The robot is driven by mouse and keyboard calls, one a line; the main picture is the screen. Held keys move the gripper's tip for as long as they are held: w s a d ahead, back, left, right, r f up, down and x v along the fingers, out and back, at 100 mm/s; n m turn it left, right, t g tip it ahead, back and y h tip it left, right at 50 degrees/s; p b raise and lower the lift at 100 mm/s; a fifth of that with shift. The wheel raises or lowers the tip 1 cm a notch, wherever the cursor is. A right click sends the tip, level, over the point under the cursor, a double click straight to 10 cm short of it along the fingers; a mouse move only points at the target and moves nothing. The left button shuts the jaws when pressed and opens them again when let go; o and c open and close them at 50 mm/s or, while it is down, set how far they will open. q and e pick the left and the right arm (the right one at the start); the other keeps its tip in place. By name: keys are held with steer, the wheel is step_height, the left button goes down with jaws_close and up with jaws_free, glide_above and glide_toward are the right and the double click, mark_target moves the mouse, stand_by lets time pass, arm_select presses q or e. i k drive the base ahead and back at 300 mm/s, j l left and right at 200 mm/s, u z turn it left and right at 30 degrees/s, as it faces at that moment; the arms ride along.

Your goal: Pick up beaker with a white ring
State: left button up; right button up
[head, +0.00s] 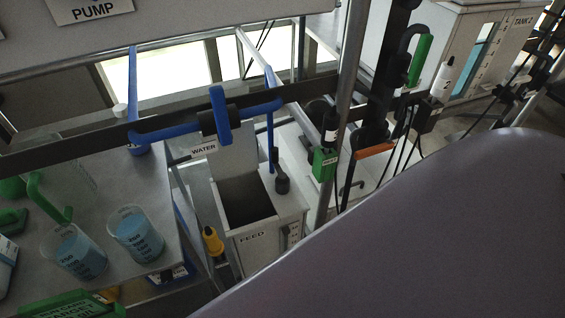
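Two clear beakers with blue liquid and printed volume marks stand upright on the grey bench (150,190) at the left. One beaker (75,252) is nearer the left edge, and the other beaker (138,234) is just right of it, close to the bench's right side. A faint clear vessel (80,176) is behind them, partly hard to make out. I cannot tell which beaker has a white ring. Neither of my grippers shows in the head view.
A green handle (47,200) stands behind the left beaker. A white labelled container (5,262) and a green labelled item (68,304) are near the left and bottom edges.

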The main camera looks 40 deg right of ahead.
mark_target(65, 245)
steer(key=z, duration=0.85)
steer(key=u, duration=1.4)
